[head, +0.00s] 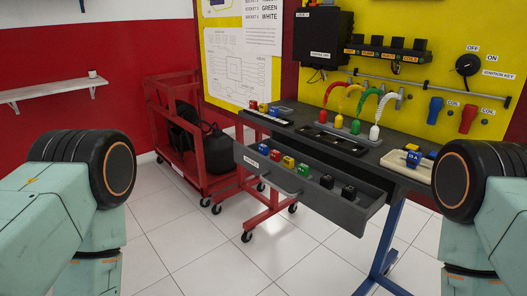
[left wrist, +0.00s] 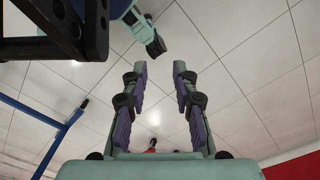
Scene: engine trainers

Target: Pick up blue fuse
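Blue fuses show in more than one place in the head view. One blue fuse (head: 263,149) sits at the left end of the open grey drawer (head: 320,205), in a row with red, yellow, green and black fuses. Another small blue block (head: 274,111) is on the rack at the back left of the bench top. A blue block labelled 15A (head: 413,159) stands on a white tray at the right. My left gripper (left wrist: 160,75) is open and empty in the left wrist view, over the tiled floor. My right gripper is not in view.
The dark workbench (head: 310,118) carries a fuse panel and coloured connectors on curved cables. A red trolley (head: 185,140) holding a black container stands to its left. A yellow board (head: 440,20) rises behind. White floor tiles lie clear in front of the drawer.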

